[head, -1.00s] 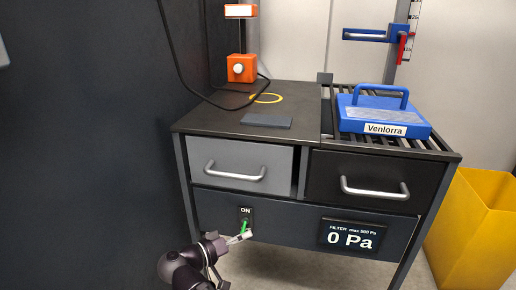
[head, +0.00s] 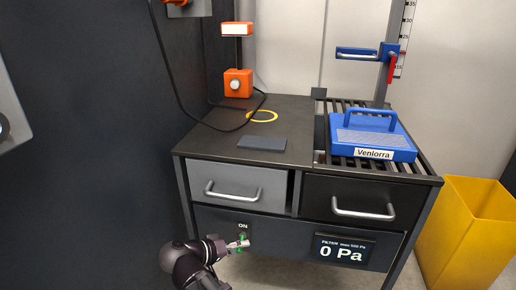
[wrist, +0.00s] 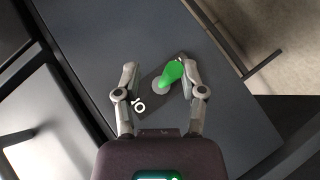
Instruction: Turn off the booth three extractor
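The extractor switch (head: 243,227) is a dark plate on the bench's front panel, with "ON" lettered at its top. Its green lever (head: 241,237) is partly hidden behind my gripper (head: 238,245) in the head view. In the wrist view the green lever (wrist: 172,71) stands between the fingers of my gripper (wrist: 158,75), close to the right finger; I cannot tell whether they touch. It leans from its pivot away from the white lettering. The fingers are apart. A panel display (head: 341,252) reads "0 Pa". No booth number is legible.
Above the switch are a grey drawer (head: 237,184) and a black drawer (head: 349,205) with protruding handles. The bench top holds a blue "Venlorra" case (head: 371,138) and an orange unit (head: 238,84) with a cable. A yellow bin (head: 468,232) stands at right.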

